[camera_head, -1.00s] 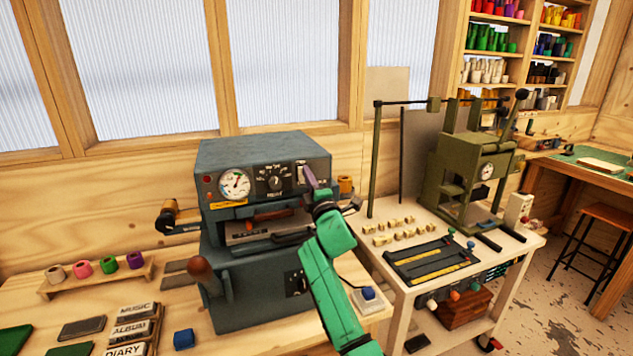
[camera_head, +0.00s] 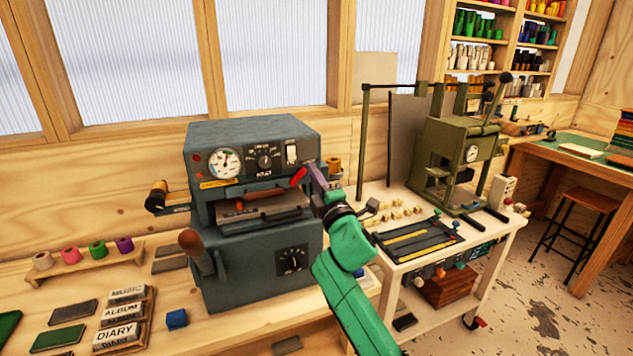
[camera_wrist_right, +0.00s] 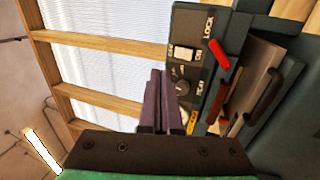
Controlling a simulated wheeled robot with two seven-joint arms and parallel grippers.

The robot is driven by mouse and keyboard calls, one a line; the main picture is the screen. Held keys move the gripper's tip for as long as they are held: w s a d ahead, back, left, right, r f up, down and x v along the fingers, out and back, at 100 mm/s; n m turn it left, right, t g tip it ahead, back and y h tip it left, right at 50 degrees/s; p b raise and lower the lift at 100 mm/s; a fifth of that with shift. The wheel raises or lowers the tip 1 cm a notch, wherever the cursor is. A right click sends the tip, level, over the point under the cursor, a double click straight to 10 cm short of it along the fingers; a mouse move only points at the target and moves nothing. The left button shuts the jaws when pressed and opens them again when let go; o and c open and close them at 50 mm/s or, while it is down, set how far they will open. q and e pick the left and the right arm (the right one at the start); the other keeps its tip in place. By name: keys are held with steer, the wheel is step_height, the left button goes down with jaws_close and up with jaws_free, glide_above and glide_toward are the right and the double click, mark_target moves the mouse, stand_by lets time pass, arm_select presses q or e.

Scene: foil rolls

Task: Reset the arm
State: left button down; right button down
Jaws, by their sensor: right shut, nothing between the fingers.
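My right arm, green, comes in from the bottom of the head view. Its right gripper (camera_head: 316,176) has purple fingers and is beside the right front of the dark grey foil machine (camera_head: 262,138). The fingers are shut with nothing between them; they also show in the right wrist view (camera_wrist_right: 158,100). In that view the machine's panel with a white switch (camera_wrist_right: 183,53) and a knob lies just past the fingertips. A red lever (camera_head: 299,177) on the machine is close to the fingers, and a small gap to it shows in the wrist view (camera_wrist_right: 219,53). My left gripper is not in view.
A rack of foil rolls (camera_head: 90,260) and labelled blocks (camera_head: 122,316) lie left of the machine on the wooden bench. A white cart (camera_head: 408,265) with a green press (camera_head: 456,165) stands at the right. Windows are behind.

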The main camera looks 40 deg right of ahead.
steer(key=s+a+f+m+g+y, duration=0.25)
steer(key=f+g, duration=0.25)
steer(key=f, duration=1.7)
steer(key=s+a+f+m+g+y, duration=0.1)
steer(key=a+f+m+g+y, duration=0.2)
steer(key=f, duration=1.8)
steer(key=s+a+f+m+g, duration=0.1)
steer(key=s+a+f+g, duration=0.15)
steer(key=s+f, duration=0.6)
steer(key=s+a+f+m+g, duration=0.2)
steer(key=s+f+g, duration=0.1)
steer(key=s+f, duration=0.55)
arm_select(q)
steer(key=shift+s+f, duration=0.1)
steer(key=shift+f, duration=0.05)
arm_select(e)
steer(key=s+a+f+m+g, duration=0.1)
steer(key=s+a+f+g, duration=0.1)
steer(key=s+f, duration=0.2)
steer(key=s+a+f+m+g+y, duration=0.1)
steer(key=s+f, duration=0.3)
steer(key=s, duration=0.7)
steer(key=s+a+f+m+g, duration=0.1)
steer(key=s+a+f+g, duration=0.1)
steer(key=s, duration=0.6)
step_height(320, 180, down, 3)
steer(key=shift+s+a+r+g, duration=0.2)
steer(key=shift+a+g, duration=0.15)
steer(key=shift+a, duration=0.2)
